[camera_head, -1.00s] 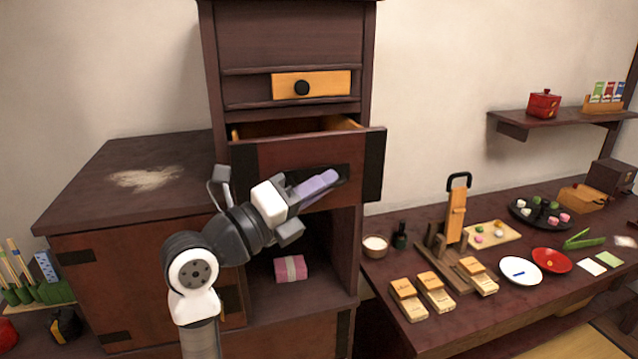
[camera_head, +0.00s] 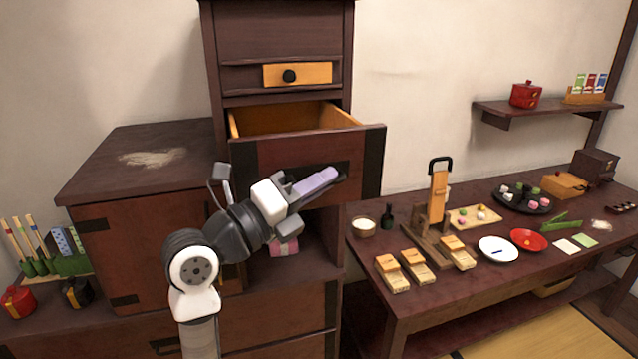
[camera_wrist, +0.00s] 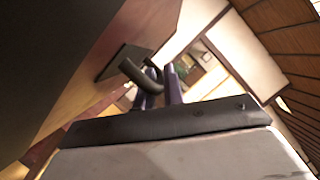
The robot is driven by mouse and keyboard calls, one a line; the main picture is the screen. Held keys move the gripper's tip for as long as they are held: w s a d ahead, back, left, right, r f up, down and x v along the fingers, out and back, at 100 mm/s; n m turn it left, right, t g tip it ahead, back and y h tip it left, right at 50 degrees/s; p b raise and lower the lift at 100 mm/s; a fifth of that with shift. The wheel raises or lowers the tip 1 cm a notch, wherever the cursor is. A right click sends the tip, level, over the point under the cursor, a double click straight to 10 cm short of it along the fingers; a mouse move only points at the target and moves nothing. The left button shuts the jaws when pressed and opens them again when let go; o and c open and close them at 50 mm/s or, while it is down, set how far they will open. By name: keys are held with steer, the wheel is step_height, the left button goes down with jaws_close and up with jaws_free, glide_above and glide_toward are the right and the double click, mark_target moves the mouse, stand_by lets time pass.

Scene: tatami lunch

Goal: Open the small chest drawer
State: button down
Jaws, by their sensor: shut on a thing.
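The dark wooden drawer (camera_head: 261,160) of the tall chest stands well out of its opening, and its light wooden inside (camera_head: 285,118) shows from above. My gripper (camera_head: 324,180) is at the drawer's front, its purple fingers shut on the drawer handle. In the wrist view the dark curved handle (camera_wrist: 138,73) lies at the purple fingers of my gripper (camera_wrist: 161,88). My fingers hide most of the handle in the head view. The drawer looks empty where I can see in.
Above is a small yellow drawer (camera_head: 312,73) with a black knob, shut. A low cabinet (camera_head: 100,165) stands left. A pink bundle (camera_head: 284,248) lies in the open space below the drawer. The right table (camera_head: 400,288) holds dishes, wooden boxes and a stand.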

steer(key=c, duration=1.5)
jaws_free()
steer(key=b+v, duration=0.4)
steer(key=v, duration=0.9)
steer(key=shift+s+a+f, duration=0.15)
steer(key=shift+s+a, duration=0.05)
steer(key=shift+a, duration=0.1)
